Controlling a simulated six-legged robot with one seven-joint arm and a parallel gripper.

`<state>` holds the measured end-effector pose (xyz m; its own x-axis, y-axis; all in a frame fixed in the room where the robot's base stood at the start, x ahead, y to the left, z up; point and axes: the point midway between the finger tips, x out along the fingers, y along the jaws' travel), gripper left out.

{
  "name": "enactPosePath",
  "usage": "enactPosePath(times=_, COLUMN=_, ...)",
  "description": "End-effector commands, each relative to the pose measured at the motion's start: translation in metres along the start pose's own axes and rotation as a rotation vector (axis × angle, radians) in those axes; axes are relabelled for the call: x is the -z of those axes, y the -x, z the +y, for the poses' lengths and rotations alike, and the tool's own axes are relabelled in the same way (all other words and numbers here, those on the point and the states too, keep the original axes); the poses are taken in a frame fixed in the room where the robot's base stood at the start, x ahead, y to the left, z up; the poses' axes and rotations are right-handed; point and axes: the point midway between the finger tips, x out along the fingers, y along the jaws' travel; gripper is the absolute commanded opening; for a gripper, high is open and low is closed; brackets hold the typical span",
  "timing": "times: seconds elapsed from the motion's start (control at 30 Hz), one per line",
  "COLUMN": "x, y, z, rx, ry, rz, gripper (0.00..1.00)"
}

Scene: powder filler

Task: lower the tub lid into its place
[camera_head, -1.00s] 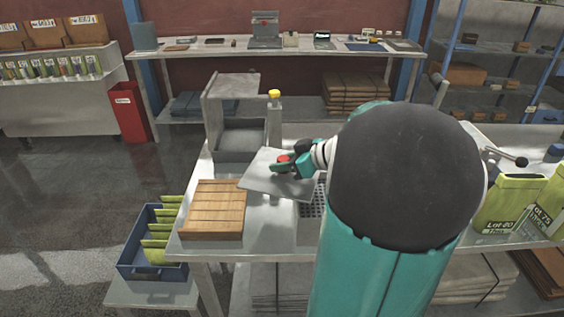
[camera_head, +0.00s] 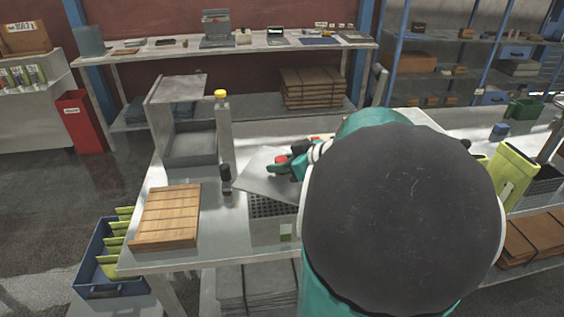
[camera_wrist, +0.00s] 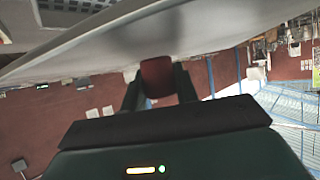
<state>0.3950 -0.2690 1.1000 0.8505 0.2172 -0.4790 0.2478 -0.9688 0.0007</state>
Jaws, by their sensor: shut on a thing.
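The tub lid (camera_head: 258,181) is a flat grey plate with a red knob (camera_head: 281,159). My gripper (camera_head: 288,165) is shut on the knob, and the wrist view shows the red knob (camera_wrist: 158,78) between my two fingers (camera_wrist: 157,90). The lid is held tilted, its near left corner low, above a dark perforated grid (camera_head: 272,207) on the bench. It hides the grid's far part. My arm hides the area right of the lid. I cannot make out a tub opening. In the wrist view the lid (camera_wrist: 130,48) crosses the top of the picture.
A grey filler housing (camera_head: 190,150) and a yellow-capped column (camera_head: 222,120) stand behind left. A small black-topped bottle (camera_head: 226,180) stands beside the lid's left edge. A slatted wooden board (camera_head: 166,217) lies at the bench's left. Bare bench (camera_head: 213,215) shows between board and grid.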

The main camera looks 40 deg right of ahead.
Motion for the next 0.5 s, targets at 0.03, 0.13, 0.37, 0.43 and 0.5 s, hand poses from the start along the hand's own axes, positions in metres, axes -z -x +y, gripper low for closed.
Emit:
enactPosePath(times=0.03, x=0.0007, y=-0.0010, z=-0.0009, rx=0.001, ry=0.001, rz=0.000, gripper=0.02)
enactPosePath(times=0.13, x=0.0013, y=-0.0023, z=-0.0020, rx=0.003, ry=0.002, rz=0.000, gripper=0.02)
enactPosePath(times=0.37, x=0.0024, y=-0.0043, z=-0.0038, rx=0.002, ry=0.001, rz=0.000, gripper=0.02)
enactPosePath(times=0.43, x=0.0024, y=-0.0048, z=-0.0042, rx=-0.003, ry=-0.001, rz=0.000, gripper=0.02)
enactPosePath(times=0.5, x=-0.0013, y=-0.0066, z=-0.0039, rx=-0.002, ry=-0.003, rz=-0.001, gripper=0.02)
